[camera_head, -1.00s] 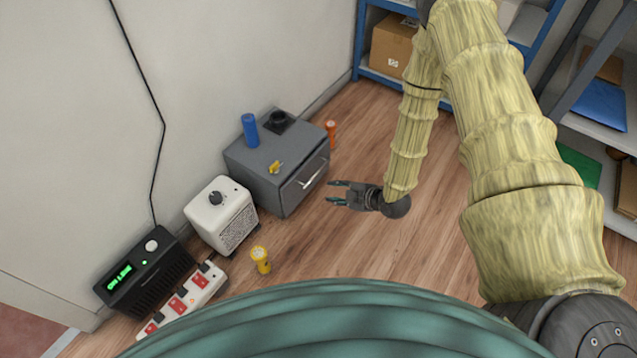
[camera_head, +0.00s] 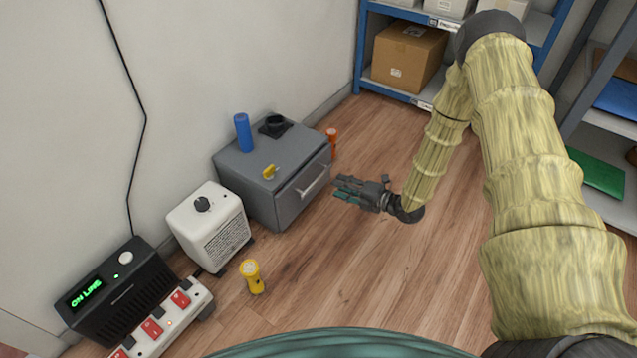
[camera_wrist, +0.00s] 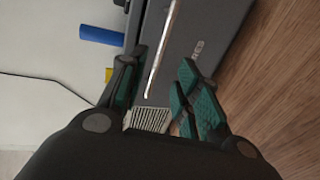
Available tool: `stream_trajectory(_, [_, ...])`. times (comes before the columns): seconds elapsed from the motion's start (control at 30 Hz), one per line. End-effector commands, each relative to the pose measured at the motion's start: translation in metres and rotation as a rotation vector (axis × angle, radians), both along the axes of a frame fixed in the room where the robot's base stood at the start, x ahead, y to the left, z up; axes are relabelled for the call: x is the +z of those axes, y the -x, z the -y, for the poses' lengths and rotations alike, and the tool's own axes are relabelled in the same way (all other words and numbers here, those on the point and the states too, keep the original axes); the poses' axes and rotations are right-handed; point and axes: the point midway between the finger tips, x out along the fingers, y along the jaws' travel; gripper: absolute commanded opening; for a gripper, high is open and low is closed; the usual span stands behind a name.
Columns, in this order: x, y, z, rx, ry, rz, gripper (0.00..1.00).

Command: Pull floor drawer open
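The floor drawer is a grey metal cabinet (camera_head: 272,178) on the wood floor against the wall, with a silver bar handle (camera_head: 313,181) on its front. The drawer front looks closed. My gripper (camera_head: 338,189) is just right of the handle in the head view, apart from it. In the wrist view the handle (camera_wrist: 163,50) runs lengthwise ahead of the space between my open fingers (camera_wrist: 160,85), with the drawer front (camera_wrist: 195,45) behind it. The fingers have teal pads and hold nothing.
A blue cylinder (camera_head: 243,132), a black round item (camera_head: 275,125) and a small yellow object (camera_head: 270,172) are on the cabinet top. A white heater-like box (camera_head: 210,228), a yellow flashlight (camera_head: 252,276), a power strip (camera_head: 165,325) and an orange flashlight (camera_head: 332,140) stand nearby.

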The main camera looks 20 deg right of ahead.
Motion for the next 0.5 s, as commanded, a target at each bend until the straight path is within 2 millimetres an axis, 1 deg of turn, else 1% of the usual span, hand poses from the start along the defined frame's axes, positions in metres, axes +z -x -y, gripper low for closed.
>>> stream_trajectory(0.2, [-0.011, -0.025, -0.02, 0.001, -0.002, 0.0, 0.33])
stream_trajectory(0.5, [-0.021, -0.06, -0.047, -0.001, -0.002, -0.003, 0.33])
